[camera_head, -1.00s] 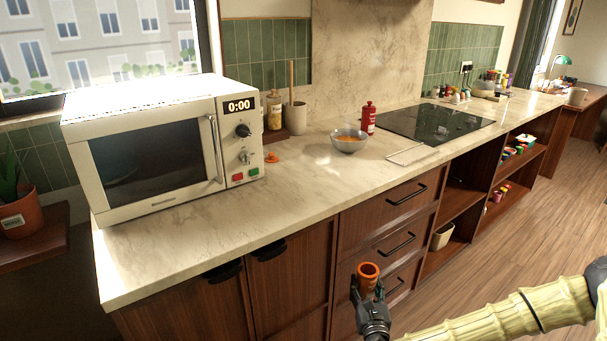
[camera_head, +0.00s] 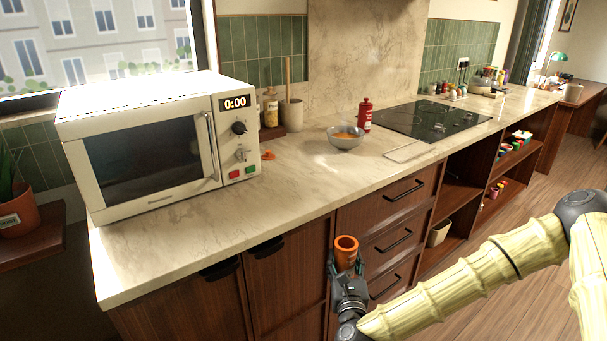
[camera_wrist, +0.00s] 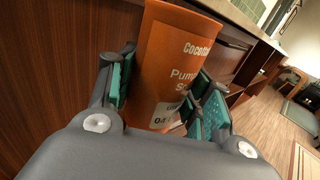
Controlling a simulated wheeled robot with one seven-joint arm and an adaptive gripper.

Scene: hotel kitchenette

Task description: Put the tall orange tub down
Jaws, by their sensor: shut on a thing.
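The tall orange tub (camera_head: 346,249) is held upright and open-topped in my gripper (camera_head: 347,270), in front of the wooden drawers and below the counter's front edge. In the wrist view the tub (camera_wrist: 172,60) stands between the teal finger pads of my gripper (camera_wrist: 165,95), which is shut on it. Its label shows white lettering, partly cut off. The pale stone counter (camera_head: 230,222) has a bare stretch in front of the microwave and the bowl.
A white microwave (camera_head: 140,150) stands on the counter at left. A grey bowl (camera_head: 345,141) with orange contents, a red bottle (camera_head: 365,115), a small orange item (camera_head: 268,155) and a black cooktop (camera_head: 425,120) sit further along. Open shelves (camera_head: 460,195) lie below at right.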

